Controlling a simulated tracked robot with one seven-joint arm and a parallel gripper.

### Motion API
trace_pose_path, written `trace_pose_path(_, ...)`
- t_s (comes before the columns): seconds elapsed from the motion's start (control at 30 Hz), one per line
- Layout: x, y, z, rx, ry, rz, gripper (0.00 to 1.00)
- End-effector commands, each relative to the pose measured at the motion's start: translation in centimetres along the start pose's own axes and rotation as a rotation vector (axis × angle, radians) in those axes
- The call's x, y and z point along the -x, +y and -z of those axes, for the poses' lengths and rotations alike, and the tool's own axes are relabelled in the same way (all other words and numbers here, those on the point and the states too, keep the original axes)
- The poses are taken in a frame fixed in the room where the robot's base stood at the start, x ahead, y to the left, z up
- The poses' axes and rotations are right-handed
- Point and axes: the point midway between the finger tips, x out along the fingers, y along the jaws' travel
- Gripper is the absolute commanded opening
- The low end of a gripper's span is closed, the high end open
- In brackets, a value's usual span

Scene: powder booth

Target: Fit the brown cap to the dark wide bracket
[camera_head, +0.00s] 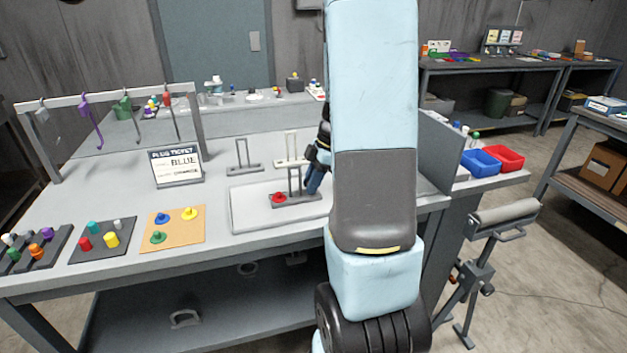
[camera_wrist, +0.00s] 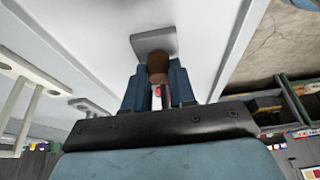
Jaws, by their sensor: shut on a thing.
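The brown cap (camera_wrist: 158,64) is held between the blue fingers of my gripper (camera_wrist: 159,78) in the wrist view. In the head view my gripper (camera_head: 317,168) is at the right side of the dark wide bracket (camera_head: 295,183), and the cap is not discernible there. The bracket stands upright on a pale tray (camera_head: 250,216), with a red plug (camera_head: 278,198) at its left end. In the wrist view a dark post (camera_wrist: 166,98) shows just behind the cap. I cannot tell whether cap and post touch.
A grey bracket (camera_head: 243,167) and a white bracket (camera_head: 291,160) stand behind the tray. Boards with coloured plugs (camera_head: 103,240) lie at the front left. Blue (camera_head: 480,162) and red (camera_head: 505,158) bins sit at the right.

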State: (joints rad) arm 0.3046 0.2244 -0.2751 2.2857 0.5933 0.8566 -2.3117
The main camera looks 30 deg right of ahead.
Motion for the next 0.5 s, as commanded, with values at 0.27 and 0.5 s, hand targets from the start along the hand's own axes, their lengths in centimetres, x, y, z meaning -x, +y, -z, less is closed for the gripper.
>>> trace_pose_path(0.27, 0.01, 0.01, -0.02, 0.000, 0.000, 0.000, 0.35)
trace_pose_path(0.5, 0.02, 0.01, -0.04, -0.001, 0.000, -0.001, 0.55)
